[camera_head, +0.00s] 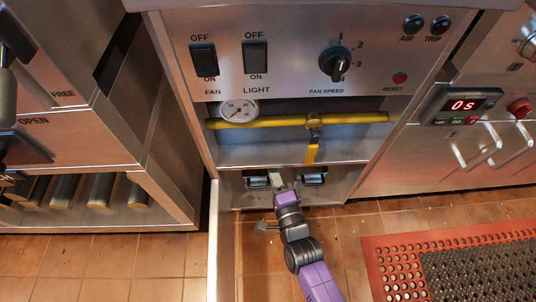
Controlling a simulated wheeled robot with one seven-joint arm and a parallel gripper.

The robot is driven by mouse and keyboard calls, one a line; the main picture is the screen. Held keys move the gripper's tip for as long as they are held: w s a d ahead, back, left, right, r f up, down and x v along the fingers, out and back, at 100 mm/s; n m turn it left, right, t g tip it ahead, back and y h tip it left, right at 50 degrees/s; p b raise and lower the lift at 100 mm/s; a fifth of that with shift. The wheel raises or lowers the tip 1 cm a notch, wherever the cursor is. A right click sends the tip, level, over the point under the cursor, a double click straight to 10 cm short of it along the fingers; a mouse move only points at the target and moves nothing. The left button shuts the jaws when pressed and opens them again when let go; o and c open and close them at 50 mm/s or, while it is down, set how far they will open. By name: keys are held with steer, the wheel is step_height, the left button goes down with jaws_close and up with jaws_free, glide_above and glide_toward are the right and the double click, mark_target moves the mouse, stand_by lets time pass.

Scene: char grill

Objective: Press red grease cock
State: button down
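My gripper (277,184) is at the end of my purple and grey arm, low in front of the metal cabinet. It reaches into the open recess at the cabinet's bottom, below the yellow pipe. It is small in the picture, and I cannot tell whether its fingers are open or shut. Two dark fittings show in that recess, the left fitting (257,181) and the right fitting (313,180), one on each side of my gripper. I see no red grease cock that I can make out; the recess is partly covered by my gripper.
A yellow pipe (262,123) with a hanging yellow lever (311,151) and a gauge (239,111) runs above. A red reset button (400,78) is on the panel. A red button (519,107) sits beside the timer (462,105). A red-edged mat (384,268) lies on the tiled floor.

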steer(key=shift+s+d, duration=0.2)
steer(key=shift+s, duration=0.4)
